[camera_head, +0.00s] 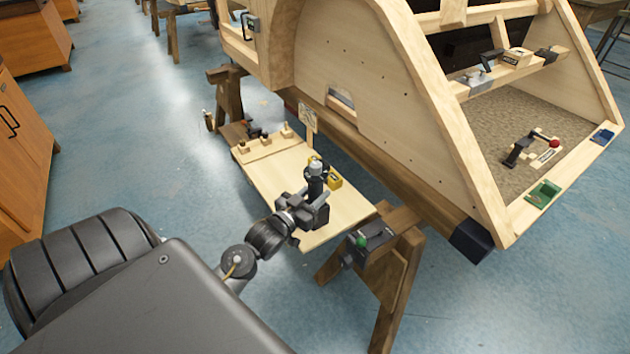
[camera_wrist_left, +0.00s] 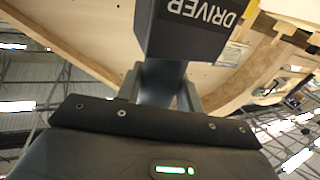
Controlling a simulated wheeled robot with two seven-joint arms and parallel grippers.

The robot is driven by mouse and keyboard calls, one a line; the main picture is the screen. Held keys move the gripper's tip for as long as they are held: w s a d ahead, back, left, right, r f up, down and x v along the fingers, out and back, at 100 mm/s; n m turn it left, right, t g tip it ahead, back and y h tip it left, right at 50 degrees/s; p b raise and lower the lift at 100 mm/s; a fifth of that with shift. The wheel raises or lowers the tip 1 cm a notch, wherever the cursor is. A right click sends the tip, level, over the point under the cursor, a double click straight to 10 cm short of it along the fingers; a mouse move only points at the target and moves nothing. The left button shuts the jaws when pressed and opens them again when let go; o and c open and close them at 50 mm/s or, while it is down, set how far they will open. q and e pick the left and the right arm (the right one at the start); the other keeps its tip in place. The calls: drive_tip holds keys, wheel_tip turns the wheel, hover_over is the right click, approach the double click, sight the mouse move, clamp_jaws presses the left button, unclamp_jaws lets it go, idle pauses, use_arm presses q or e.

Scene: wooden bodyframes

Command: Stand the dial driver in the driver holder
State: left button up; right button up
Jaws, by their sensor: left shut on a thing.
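I cannot pick out the driver holder with certainty. A yellow item (camera_head: 335,183) is beside the gripper, partly hidden by it. My right gripper is out of view.
The pale board (camera_head: 275,180) carries small pegged parts at its far end. The wooden bodyframe (camera_head: 345,60) rises behind. Blue floor (camera_head: 140,150) is open at left.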

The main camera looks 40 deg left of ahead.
use_arm(q)
drive_tip(key=shift+r, duration=0.1)
drive_tip(key=o, duration=1.2)
drive_tip(key=shift+f, duration=0.2)
drive_tip(key=shift+s, duration=0.25)
drive_tip(key=s, duration=2.1)
drive_tip(key=shift+d, duration=0.25)
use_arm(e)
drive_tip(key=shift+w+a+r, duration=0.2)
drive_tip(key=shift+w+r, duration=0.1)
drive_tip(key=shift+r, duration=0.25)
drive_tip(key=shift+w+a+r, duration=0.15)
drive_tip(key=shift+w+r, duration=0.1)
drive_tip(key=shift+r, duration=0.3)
